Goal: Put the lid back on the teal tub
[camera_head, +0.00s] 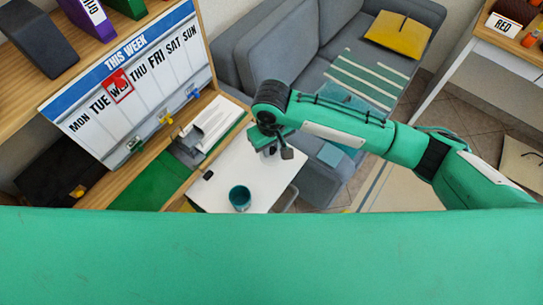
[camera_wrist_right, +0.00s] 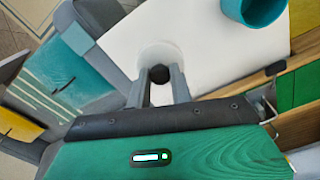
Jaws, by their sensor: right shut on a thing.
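The teal tub (camera_head: 240,198) stands upright and open on a white tabletop (camera_head: 230,172), and its inside shows. It also appears at the top right of the right wrist view (camera_wrist_right: 256,10). My right gripper (camera_wrist_right: 162,80) is shut on the dark knob of a pale round lid (camera_wrist_right: 160,50). In the head view the right gripper (camera_head: 276,149) is over the table, behind and right of the tub. The lid and tub are apart. The pale lid blends with the white table, so its height is hard to tell. My left gripper is not in view.
A small black item (camera_head: 208,174) is at the table's left edge. A wooden shelf with a weekday board (camera_head: 130,85) and hooks stands at the left. A grey sofa (camera_head: 265,55) is behind. The tabletop between lid and tub is clear.

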